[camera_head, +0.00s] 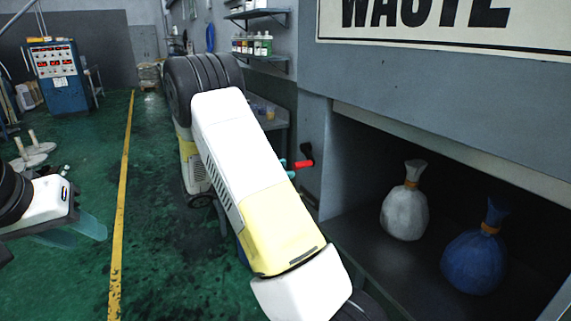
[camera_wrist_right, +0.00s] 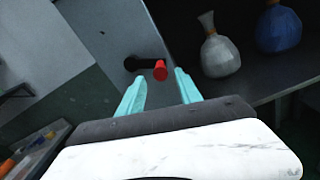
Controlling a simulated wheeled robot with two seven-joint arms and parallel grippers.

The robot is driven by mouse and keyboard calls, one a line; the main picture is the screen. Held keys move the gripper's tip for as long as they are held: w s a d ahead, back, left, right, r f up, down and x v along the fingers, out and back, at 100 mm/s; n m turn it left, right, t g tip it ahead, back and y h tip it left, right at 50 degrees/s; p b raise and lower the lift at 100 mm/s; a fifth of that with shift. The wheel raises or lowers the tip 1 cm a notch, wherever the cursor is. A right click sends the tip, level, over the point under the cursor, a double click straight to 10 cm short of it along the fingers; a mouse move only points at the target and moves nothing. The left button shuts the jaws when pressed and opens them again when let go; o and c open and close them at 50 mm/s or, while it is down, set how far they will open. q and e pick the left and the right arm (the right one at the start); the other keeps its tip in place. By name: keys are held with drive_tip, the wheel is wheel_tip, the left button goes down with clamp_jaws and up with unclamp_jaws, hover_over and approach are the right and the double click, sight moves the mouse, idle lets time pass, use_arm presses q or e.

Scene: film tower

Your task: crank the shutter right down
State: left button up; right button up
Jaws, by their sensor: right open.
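The crank has a black arm and a red handle (camera_head: 303,163) on the grey wall left of the waste opening. The red handle (camera_wrist_right: 160,70) also shows in the right wrist view, between or just beyond the tips of my open right gripper (camera_wrist_right: 160,77); contact cannot be told. In the head view my right forearm hides most of that gripper, leaving bits of cyan finger beside the crank. The shutter appears raised, with a pale edge (camera_head: 450,152) along the top of the opening. My left gripper (camera_head: 75,236) is at the lower left, its cyan fingers apart, empty.
Inside the opening a white bag (camera_head: 405,212) and a blue bag (camera_head: 473,262) stand on a dark floor, below a WASTE sign (camera_head: 445,28). A shelf with bottles (camera_head: 252,45) hangs behind. A blue control cabinet (camera_head: 60,75) stands far left. Green floor is clear mid-left.

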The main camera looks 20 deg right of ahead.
sight(311, 163)
drive_tip(key=d, duration=0.7)
drive_tip(key=shift+w, duration=0.25)
clamp_jaws()
drive_tip(key=shift+a, duration=0.1)
idle(1.0)
